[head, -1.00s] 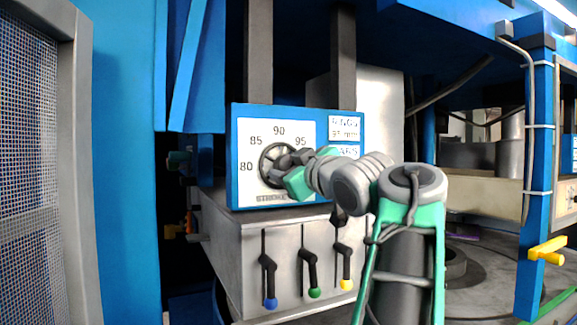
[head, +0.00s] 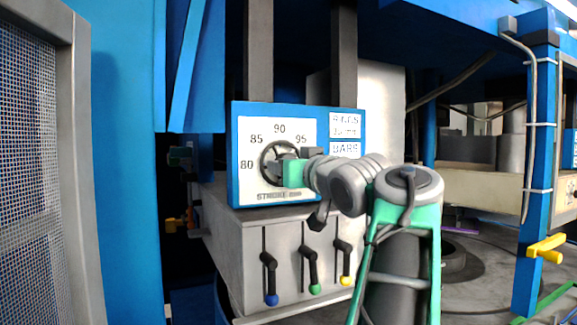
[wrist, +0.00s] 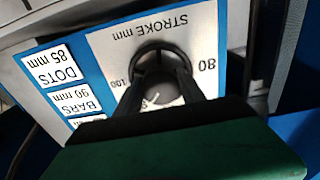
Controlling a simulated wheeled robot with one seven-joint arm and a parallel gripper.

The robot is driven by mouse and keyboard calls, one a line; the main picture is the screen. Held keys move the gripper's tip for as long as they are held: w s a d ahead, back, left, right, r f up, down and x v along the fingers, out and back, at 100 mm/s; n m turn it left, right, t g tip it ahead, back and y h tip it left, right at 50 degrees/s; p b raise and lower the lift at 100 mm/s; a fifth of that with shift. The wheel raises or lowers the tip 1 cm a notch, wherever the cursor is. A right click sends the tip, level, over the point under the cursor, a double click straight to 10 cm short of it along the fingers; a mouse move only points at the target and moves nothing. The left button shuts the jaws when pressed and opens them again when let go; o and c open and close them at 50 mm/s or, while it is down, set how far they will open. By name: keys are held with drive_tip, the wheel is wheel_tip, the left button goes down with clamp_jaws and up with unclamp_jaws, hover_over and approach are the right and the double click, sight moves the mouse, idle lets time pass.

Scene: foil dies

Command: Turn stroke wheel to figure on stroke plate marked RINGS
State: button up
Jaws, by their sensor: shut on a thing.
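The stroke wheel (head: 268,151) is a dark ring on a white dial plate (head: 250,187). The figures 80, 85, 90 and 95 stand around it in the head view. My gripper (head: 283,158) is at the wheel and covers its right part. In the wrist view my gripper (wrist: 160,78) is shut on the wheel (wrist: 160,50), its two dark fingers reaching over the ring. The wheel's pointer setting cannot be told. The RINGS plate (head: 345,124) is at the dial's upper right; its figure is blurred.
Below the RINGS plate is the BARS plate (head: 345,149). The wrist view, upside down, reads BARS 90 mm (wrist: 74,102) and DOTS 85 mm (wrist: 48,66). Levers with blue (head: 271,299), green and yellow knobs hang below the panel. A mesh guard (head: 30,170) stands at left.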

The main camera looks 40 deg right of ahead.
drive_tip(key=shift+f, duration=0.15)
drive_tip(key=o, duration=1.4)
drive_tip(key=shift+c, duration=0.2)
drive_tip(key=b+v, duration=0.1)
drive_tip(key=v, duration=0.6)
drive_tip(key=shift+s, duration=0.35)
drive_tip(key=shift+a, duration=0.15)
